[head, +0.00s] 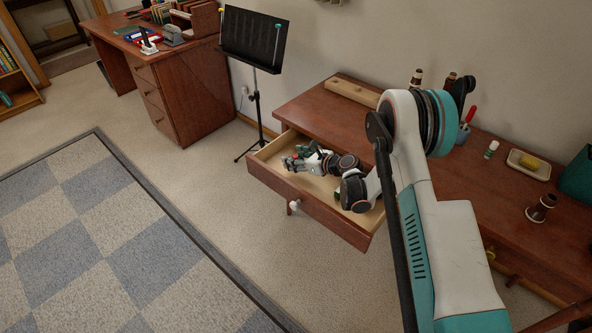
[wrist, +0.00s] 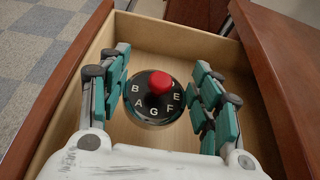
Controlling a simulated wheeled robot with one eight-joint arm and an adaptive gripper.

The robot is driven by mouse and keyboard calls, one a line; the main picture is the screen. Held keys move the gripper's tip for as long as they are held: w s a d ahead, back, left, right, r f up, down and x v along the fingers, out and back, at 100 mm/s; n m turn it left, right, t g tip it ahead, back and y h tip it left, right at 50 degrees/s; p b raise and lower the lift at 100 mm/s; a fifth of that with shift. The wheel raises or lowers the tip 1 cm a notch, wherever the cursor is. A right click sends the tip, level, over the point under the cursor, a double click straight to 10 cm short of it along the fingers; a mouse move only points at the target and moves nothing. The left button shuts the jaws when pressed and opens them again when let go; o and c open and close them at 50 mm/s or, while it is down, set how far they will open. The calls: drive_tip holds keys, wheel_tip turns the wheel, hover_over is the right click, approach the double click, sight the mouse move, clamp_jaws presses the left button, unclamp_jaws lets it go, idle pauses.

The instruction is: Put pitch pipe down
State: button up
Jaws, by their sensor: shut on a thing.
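The pitch pipe (wrist: 155,97) is a round black disc with white letters and a red knob on top. In the wrist view it sits between the teal finger pads of my gripper (wrist: 157,92), which is shut on it. The pipe is face up and over the pale wooden floor of the open drawer (wrist: 185,38); I cannot tell whether it touches the floor. In the head view my gripper (head: 292,163) is inside the drawer (head: 310,207), near its left end, and the pipe cannot be made out there.
The drawer belongs to a brown desk (head: 315,107); its floor looks clear around the pipe. On the desk are a wooden block (head: 352,92), a glue stick (head: 491,149) and a tray (head: 528,165). A music stand (head: 254,45) stands left of the desk.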

drive_tip(key=shift+f+b, duration=0.75)
drive_tip(key=shift+f, duration=1.5)
drive_tip(key=shift+f, duration=0.1)
drive_tip(key=o, duration=1.1)
